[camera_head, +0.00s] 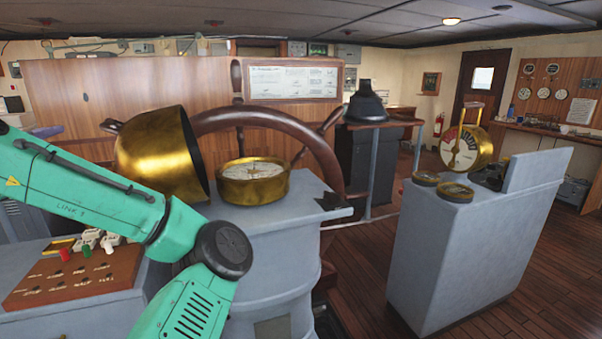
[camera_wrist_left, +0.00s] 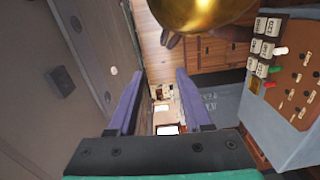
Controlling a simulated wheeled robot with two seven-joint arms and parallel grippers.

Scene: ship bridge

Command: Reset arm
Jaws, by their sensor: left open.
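My left arm (camera_head: 110,205) comes in from the left in the head view, bent at a dark round joint low in the picture. My left gripper (camera_wrist_left: 160,75) shows in the left wrist view with its two purple fingers apart and nothing between them. In the head view, a small purple piece at the left edge, beyond the arm, looks like part of this gripper, but most of it is hidden. The brass hood (camera_head: 165,150) stands beyond the arm; it also shows at the top of the wrist view (camera_wrist_left: 200,12). My right gripper is in neither view.
A switch panel (camera_head: 75,280) lies below the arm at left. A compass (camera_head: 253,182) sits on a grey pedestal (camera_head: 265,240) before the wooden wheel (camera_head: 325,150). A grey console (camera_head: 460,260) with a brass telegraph (camera_head: 467,148) stands at right. Wooden floor (camera_head: 370,275) is open between them.

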